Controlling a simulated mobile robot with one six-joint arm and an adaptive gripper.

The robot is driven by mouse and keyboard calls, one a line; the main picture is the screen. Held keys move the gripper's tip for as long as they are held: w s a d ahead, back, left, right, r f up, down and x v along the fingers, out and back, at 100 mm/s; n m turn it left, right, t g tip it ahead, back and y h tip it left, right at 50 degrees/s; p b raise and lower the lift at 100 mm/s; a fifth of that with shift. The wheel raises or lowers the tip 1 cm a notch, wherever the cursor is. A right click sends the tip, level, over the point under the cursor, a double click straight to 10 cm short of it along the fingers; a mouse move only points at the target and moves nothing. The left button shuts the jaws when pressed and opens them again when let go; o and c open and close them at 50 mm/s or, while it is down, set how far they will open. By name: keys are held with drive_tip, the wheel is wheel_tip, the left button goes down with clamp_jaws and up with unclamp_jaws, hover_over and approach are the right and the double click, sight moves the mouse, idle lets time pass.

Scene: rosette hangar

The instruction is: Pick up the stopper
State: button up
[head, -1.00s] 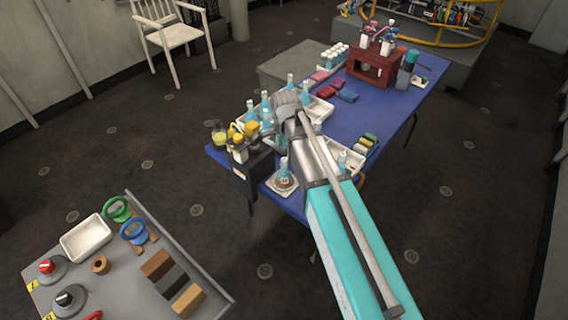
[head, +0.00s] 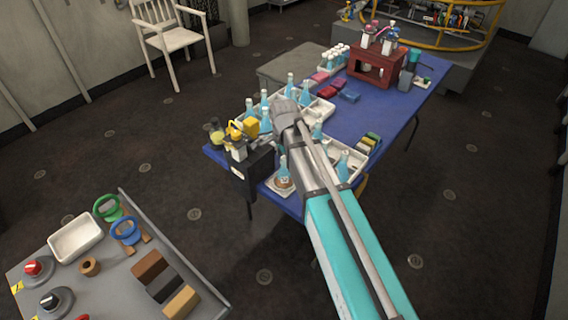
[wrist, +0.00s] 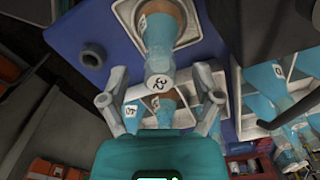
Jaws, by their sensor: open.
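In the wrist view, a pale stopper (wrist: 160,80) with a label reading 32 tops a blue bottle (wrist: 160,40), which stands on a round brown base in a small tray. My gripper (wrist: 160,92) is open, one finger on each side of the stopper in the picture. I see no contact, and the depth between them is hard to tell. In the head view, a matching bottle (head: 284,172) stands in a small white tray (head: 272,187) at the near edge of the blue table (head: 345,122).
Several blue bottles (head: 264,120) crowd the table beside my arm, with more in a tray (wrist: 243,122) on the right of the wrist view. A dark box (head: 250,178) stands at the table's left end.

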idle(0.4)
drive_tip(key=c, duration=1)
drive_tip(key=shift+o, duration=0.2)
drive_tip(key=shift+r, duration=0.2)
wheel_tip(320, 180, up, 2)
drive_tip(key=shift+r+p, duration=0.1)
drive_tip(key=shift+p, duration=1.15)
drive_tip(key=s+d+r+p, duration=0.4)
drive_tip(key=s+r+p, duration=0.6)
drive_tip(key=s, duration=0.3)
drive_tip(key=shift+s+r, duration=0.2)
drive_tip(key=shift+d, duration=0.1)
